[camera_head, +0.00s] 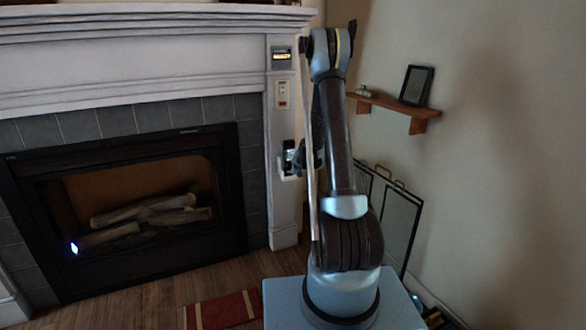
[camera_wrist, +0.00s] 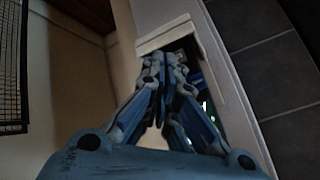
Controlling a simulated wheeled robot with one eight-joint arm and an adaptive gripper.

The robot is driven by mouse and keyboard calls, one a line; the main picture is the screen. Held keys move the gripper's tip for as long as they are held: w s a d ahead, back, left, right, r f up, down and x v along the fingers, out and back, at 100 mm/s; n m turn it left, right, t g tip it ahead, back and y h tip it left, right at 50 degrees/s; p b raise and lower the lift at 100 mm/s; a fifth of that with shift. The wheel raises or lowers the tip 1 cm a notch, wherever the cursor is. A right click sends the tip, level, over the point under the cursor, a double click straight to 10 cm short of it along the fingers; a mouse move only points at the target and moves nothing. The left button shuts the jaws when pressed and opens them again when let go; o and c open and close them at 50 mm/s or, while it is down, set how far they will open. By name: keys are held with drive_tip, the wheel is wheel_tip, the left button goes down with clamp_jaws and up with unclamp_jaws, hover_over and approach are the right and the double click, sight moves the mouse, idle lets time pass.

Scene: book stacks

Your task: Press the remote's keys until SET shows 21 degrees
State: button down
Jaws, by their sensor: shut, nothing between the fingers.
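The remote (camera_head: 289,146) is a small dark upright shape in a white holder (camera_head: 290,177) on the fireplace's white side post. A small display panel (camera_head: 281,55) with a lit amber strip is higher on the same post; its figures are too small to read. In the wrist view my gripper (camera_wrist: 166,62) is shut and empty, its fingertips in front of the pale holder (camera_wrist: 169,36). Part of the dark remote (camera_wrist: 205,84) with small greenish spots shows behind the fingers. Its keys are mostly hidden, and I cannot tell whether the fingertips touch it.
A cream switch plate (camera_head: 282,95) sits between the display and the holder. A fireplace (camera_head: 130,210) is at the left. A wooden shelf (camera_head: 392,107) with a dark frame (camera_head: 416,86) is on the right wall. A folding screen (camera_head: 400,222) stands below it. A red rug (camera_head: 222,310) lies on the floor.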

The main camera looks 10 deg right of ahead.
drive_tip(key=shift+w, duration=0.15)
idle(0.5)
drive_tip(key=shift+w+a, duration=0.15)
drive_tip(key=shift+w, duration=0.1)
drive_tip(key=shift+w, duration=0.3)
idle(0.8)
drive_tip(key=shift+s, duration=0.1)
drive_tip(key=shift+s+d, duration=0.2)
drive_tip(key=shift+s, duration=0.45)
drive_tip(key=shift+s+d, duration=0.25)
drive_tip(key=shift+s, duration=0.55)
drive_tip(key=shift+s+d, duration=0.25)
drive_tip(key=shift+s, duration=0.5)
drive_tip(key=shift+s+d, duration=0.25)
drive_tip(key=shift+s, duration=0.55)
drive_tip(key=shift+r, duration=0.1)
